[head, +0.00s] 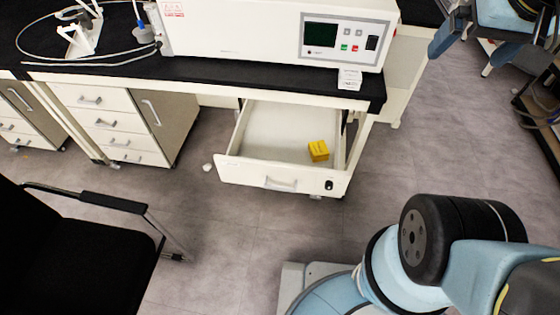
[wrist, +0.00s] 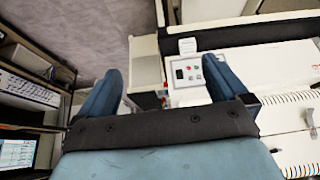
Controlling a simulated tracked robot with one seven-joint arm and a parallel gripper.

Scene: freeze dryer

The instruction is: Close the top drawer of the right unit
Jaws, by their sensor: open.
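The top drawer (head: 272,179) of the right unit is pulled far out from under the black bench top in the head view. It is white, with a bar handle (head: 281,184) and a dark lock at the front right. A small yellow box (head: 318,151) lies inside it. The body of the right unit is mostly hidden behind the drawer and bench. My gripper (head: 463,60) is at the upper right of the head view, apart from the drawer. In the wrist view, my gripper (wrist: 165,82) shows two blue fingers spread apart with nothing held between them.
A white freeze dryer (head: 240,30) stands on the bench (head: 230,80). The left unit (head: 120,115) has its drawers shut. A black chair (head: 75,245) stands at the lower left. Dark shelving (head: 545,115) is at the right edge. The floor (head: 400,155) right of the drawer is clear.

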